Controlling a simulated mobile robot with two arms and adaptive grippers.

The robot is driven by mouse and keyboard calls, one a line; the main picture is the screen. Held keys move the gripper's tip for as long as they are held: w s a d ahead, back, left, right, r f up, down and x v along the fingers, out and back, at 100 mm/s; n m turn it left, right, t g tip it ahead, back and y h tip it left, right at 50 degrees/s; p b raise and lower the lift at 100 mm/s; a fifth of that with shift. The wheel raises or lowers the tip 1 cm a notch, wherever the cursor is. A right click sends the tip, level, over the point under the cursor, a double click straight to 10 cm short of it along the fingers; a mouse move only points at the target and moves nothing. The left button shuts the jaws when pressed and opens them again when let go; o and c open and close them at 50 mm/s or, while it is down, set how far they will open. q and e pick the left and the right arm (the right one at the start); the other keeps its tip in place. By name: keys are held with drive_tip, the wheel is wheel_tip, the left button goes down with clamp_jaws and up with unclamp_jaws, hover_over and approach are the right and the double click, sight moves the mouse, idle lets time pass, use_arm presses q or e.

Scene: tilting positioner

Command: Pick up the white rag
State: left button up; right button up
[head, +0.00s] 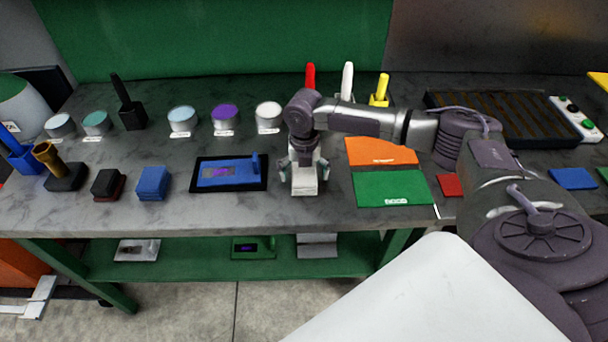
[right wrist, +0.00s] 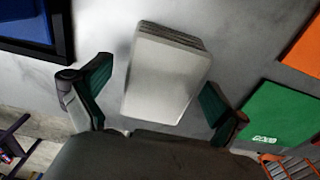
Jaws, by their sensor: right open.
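The white rag (head: 304,184) is a folded, layered pad lying on the grey worktop near its front edge. In the right wrist view the rag (right wrist: 168,72) shows between the two fingers, with its layered edge at the top. My right gripper (head: 303,164) is open above the rag and straddles it, one finger on each side. In the right wrist view, bare worktop shows between the rag and each finger, so neither finger appears to touch it. Part of the rag is hidden under the gripper in the head view. My left gripper is out of view.
A black tray (head: 197,187) with a blue item lies left of the rag. Green (head: 380,192) and orange (head: 366,150) mats lie to the right. Red (head: 310,76), white (head: 347,80) and yellow (head: 380,91) handled tools stand behind. Bare worktop (head: 250,218) lies along the front.

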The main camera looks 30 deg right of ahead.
sight(307, 173)
drive_tip(key=c, duration=1.2)
drive_tip(key=shift+r, duration=0.15)
drive_tip(key=shift+c, duration=0.2)
drive_tip(key=shift+r, duration=0.3)
drive_tip(key=r, duration=0.1)
drive_tip(key=r+b, duration=0.1)
drive_tip(key=r, duration=0.1)
drive_tip(key=shift+s+d+r, duration=0.15)
drive_tip(key=shift+s+r, duration=0.05)
drive_tip(key=shift+s, duration=0.15)
drive_tip(key=s+d+r+b, duration=0.2)
drive_tip(key=s+r, duration=0.4)
drive_tip(key=s, duration=0.4)
drive_tip(key=shift+s+d+r, duration=0.15)
drive_tip(key=shift+d+r, duration=0.2)
drive_tip(key=shift+d, duration=0.5)
